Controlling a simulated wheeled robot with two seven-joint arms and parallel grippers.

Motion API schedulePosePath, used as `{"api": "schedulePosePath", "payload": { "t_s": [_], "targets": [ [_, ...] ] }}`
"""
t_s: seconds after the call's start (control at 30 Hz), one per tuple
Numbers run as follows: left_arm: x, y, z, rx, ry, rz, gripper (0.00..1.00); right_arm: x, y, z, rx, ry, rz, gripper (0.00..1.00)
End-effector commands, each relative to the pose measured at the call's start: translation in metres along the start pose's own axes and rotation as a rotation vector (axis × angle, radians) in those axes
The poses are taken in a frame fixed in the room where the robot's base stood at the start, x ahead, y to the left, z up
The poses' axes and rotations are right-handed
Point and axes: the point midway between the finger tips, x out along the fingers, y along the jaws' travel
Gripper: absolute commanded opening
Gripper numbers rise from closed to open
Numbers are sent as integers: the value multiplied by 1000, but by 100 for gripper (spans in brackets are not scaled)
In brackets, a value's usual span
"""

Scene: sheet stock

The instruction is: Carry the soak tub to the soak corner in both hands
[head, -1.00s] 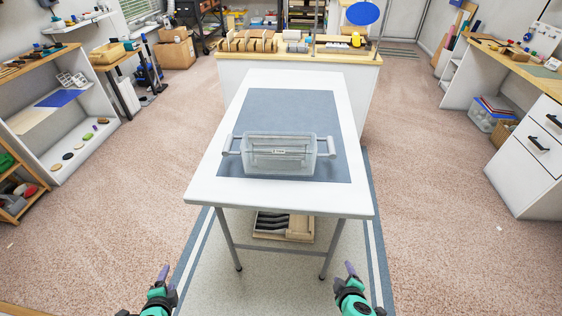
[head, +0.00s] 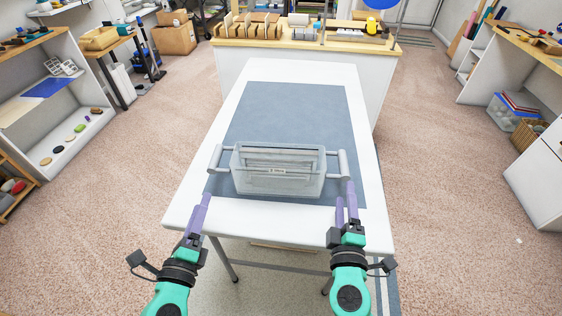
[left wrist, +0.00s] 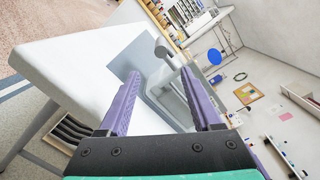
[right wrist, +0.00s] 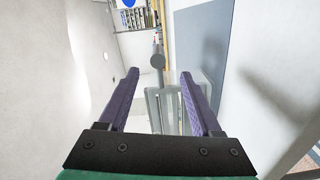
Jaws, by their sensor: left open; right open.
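The soak tub (head: 277,182) is a clear box with a small label and a grey bar handle at each end. It sits on the blue-grey mat (head: 290,110) on the white table (head: 235,213). My left gripper (head: 203,198) is open, just in front of the left handle (head: 215,158). In the left wrist view the handle (left wrist: 165,54) lies ahead, beyond the fingertips. My right gripper (head: 345,192) is open, just in front of the right handle (head: 343,163). In the right wrist view that handle (right wrist: 158,58) lies beyond the fingers. The soak corner is not identifiable.
A wood-topped counter (head: 300,42) with rolls and a yellow item stands behind the table. White shelves (head: 60,110) stand at the left. A white drawer unit (head: 540,180) and a clear bin (head: 512,118) are at the right. Carpet is clear on both sides.

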Motion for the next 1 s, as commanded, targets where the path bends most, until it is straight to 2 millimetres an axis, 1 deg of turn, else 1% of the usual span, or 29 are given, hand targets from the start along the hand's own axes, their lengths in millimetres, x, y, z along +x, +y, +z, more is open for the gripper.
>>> {"api": "schedulePosePath", "payload": {
  "t_s": [0.2, 0.27, 0.33, 0.47, 0.8, 0.9, 1.0],
  "targets": [
    [2, 0, 0, -2, -1, 2, 66, 2, 0, 0, 0, -1, -1, 66],
    [6, 1, 0, -3, -2, 2, 66, 6, 0, 0, 0, -2, 0, 66],
    [14, 1, 1, -2, -5, 3, 66, 14, 0, 0, 0, -2, 1, 66],
    [38, 0, 2, -5, -6, 1, 66, 38, 0, 0, 2, -3, 2, 66],
    [107, 0, 1, -4, -4, 1, 66, 107, 0, 0, 1, -1, 1, 66],
    [124, 0, 1, -4, -2, 1, 66, 124, 0, 0, 1, -1, 0, 66],
    [138, 1, 0, -3, -1, 2, 66, 137, -1, 0, -1, -1, -1, 66]
  ]
}}
